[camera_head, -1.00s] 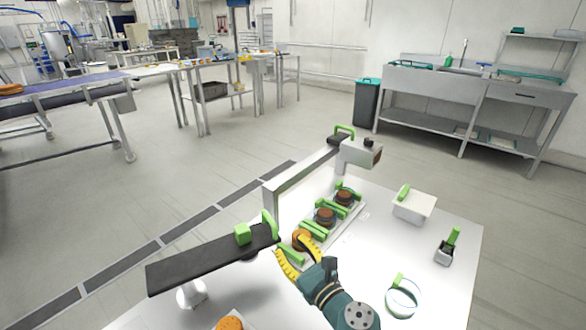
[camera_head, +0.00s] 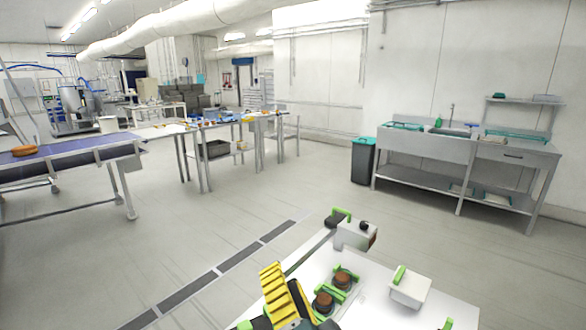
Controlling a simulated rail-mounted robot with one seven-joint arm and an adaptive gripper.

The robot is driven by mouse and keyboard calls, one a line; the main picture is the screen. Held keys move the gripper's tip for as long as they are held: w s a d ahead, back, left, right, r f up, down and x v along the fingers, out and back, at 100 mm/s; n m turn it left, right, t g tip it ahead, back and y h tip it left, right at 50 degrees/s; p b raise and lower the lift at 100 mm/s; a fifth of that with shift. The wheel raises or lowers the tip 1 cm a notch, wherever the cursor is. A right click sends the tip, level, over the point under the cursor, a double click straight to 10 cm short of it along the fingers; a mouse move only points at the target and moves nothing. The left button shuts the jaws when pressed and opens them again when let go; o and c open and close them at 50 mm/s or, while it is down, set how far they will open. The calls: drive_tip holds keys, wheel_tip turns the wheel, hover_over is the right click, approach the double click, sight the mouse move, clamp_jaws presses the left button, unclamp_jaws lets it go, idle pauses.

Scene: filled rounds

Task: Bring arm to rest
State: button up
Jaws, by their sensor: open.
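My gripper (camera_head: 282,281) with its yellow fingers is at the bottom middle of the head view, raised over the left part of the white worktable (camera_head: 374,310). It is open and I see nothing held in it. The fingers point upward in the picture, left of two brown rounds (camera_head: 342,279) in a holder with green parts. The second round (camera_head: 323,301) is close to the right of the fingers. Most of my arm is cut off by the bottom edge.
A white tub (camera_head: 410,288) with a green handle stands right of the rounds. A grey-white device (camera_head: 354,235) with a green handle rises behind them. Beyond are open floor, a dark bin (camera_head: 363,162), a sink bench (camera_head: 425,146) and a conveyor (camera_head: 75,165).

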drive_tip(key=s+d+r+n+t+h, duration=0.25)
drive_tip(key=s+d+r+h, duration=0.2)
drive_tip(key=s, duration=0.25)
drive_tip(key=s+d+r+n+t+h, duration=0.1)
drive_tip(key=s+d+r+n+h, duration=0.25)
drive_tip(key=s+r, duration=0.2)
wheel_tip(320, 180, up, 37)
drive_tip(key=n+y+p, duration=0.1)
drive_tip(key=p, duration=3.7)
drive_tip(key=shift+s+r+n, duration=0.15)
drive_tip(key=shift+s+n, duration=0.15)
